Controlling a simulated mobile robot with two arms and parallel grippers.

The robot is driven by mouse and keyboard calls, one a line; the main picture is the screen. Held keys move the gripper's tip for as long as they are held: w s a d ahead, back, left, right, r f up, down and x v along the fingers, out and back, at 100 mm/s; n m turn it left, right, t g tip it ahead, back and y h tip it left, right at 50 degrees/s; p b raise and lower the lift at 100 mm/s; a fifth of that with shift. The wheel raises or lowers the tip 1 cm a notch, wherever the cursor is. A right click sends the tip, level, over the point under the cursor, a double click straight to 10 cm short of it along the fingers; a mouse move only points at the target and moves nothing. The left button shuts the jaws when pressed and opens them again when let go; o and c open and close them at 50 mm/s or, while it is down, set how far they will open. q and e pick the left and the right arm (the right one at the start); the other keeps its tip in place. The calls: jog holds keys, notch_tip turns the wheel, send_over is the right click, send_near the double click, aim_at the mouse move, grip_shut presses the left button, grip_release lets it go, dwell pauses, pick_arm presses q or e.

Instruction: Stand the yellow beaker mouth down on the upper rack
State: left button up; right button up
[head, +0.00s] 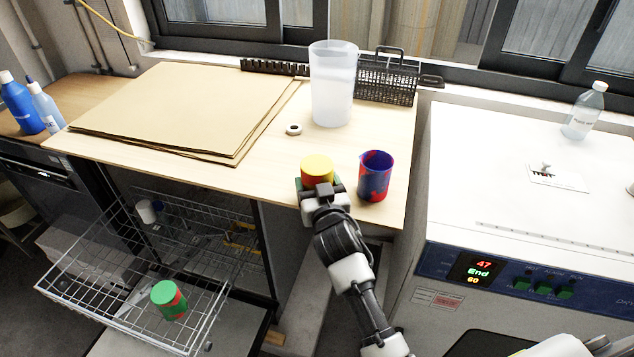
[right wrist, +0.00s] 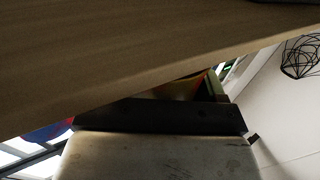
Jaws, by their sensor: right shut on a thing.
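The yellow beaker (head: 317,166), with red on its side, is at the front edge of the wooden table. Its top shows as a plain yellow disc; I cannot tell for sure whether that is its base or its inside. My right gripper (head: 322,190) is shut on it from the front; the jaws hide its lower part. In the right wrist view a dim yellow-green patch of it (right wrist: 192,88) shows beyond the gripper. A wire rack (head: 65,284) is pulled out at lower left, with a green and red beaker (head: 169,300) on it, flat green end up. My left gripper is out of view.
A blue and red beaker (head: 376,176) stands mouth up just right of the gripper. A tall clear beaker (head: 333,85), a nut (head: 293,129), cardboard sheets (head: 185,105) and a black wire basket (head: 388,80) are on the table. The white oven (head: 530,210) stands at right.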

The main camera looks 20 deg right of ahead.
jog(key=shift+f, duration=0.25)
dwell(0.4)
jog(key=o, duration=1)
jog(key=shift+s, duration=0.1)
jog(key=s, duration=0.3)
jog(key=s+b, duration=0.1)
jog(key=s, duration=0.6)
jog(key=shift+s+a+b, duration=0.35)
jog(key=shift+a+b, duration=0.05)
